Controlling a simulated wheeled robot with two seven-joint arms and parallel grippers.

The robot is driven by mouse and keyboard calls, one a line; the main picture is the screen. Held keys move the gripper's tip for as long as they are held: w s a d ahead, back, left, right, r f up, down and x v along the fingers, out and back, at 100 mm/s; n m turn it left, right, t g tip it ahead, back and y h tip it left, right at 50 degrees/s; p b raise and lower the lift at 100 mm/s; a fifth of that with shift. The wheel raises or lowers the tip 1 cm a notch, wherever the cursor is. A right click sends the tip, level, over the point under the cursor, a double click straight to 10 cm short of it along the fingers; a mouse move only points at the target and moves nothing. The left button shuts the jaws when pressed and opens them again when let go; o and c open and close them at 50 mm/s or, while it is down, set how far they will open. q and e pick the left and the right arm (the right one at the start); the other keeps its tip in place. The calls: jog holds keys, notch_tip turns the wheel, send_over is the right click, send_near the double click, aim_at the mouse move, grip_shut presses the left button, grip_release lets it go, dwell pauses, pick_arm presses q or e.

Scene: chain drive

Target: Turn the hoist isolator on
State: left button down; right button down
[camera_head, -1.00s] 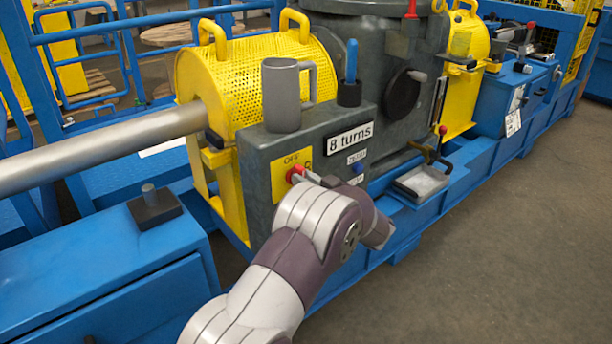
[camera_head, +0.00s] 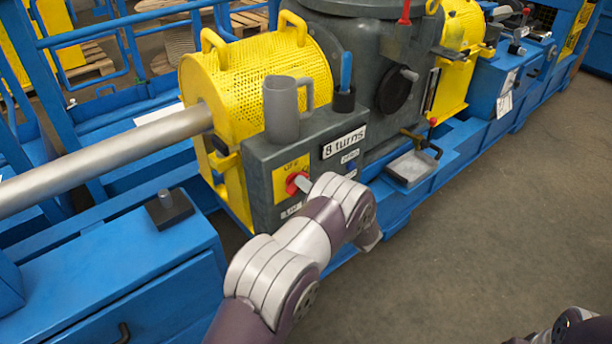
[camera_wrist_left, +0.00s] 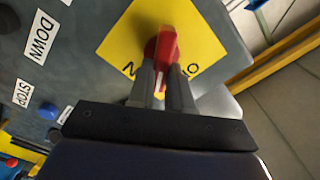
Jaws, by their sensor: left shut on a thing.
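The isolator is a red rotary handle (camera_head: 292,186) on a yellow plate (camera_head: 279,182) on the grey control box (camera_head: 262,205). My left gripper (camera_head: 303,184) is at the handle, its arm reaching in from below. In the left wrist view, the two fingers (camera_wrist_left: 161,82) are shut on the red handle (camera_wrist_left: 166,45), which stands nearly upright in that picture against the yellow plate (camera_wrist_left: 122,42). The fingers and handle partly cover the plate's lettering, so I cannot read its position surely. My right gripper is not in view.
A grey mug (camera_head: 281,112) and a dark holder with a blue-handled tool (camera_head: 345,88) stand on the box. DOWN (camera_wrist_left: 42,37) and STOP (camera_wrist_left: 23,93) labels sit beside the plate. Open floor (camera_head: 480,240) lies to the right.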

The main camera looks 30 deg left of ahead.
pick_arm(q)
jog(key=shift+f+m+p, duration=0.2)
jog(key=shift+m+p, duration=0.5)
jog(key=shift+m, duration=1)
jog(key=shift+f+m+p, duration=0.15)
jog(key=shift+m+p, duration=0.55)
jog(key=shift+m, duration=1)
jog(key=c, duration=1)
grip_release()
jog(key=shift+c, duration=0.2)
jog(key=shift+w, duration=0.1)
jog(key=shift+d, duration=0.1)
jog(key=v, duration=1.2)
jog(key=shift+d, duration=0.3)
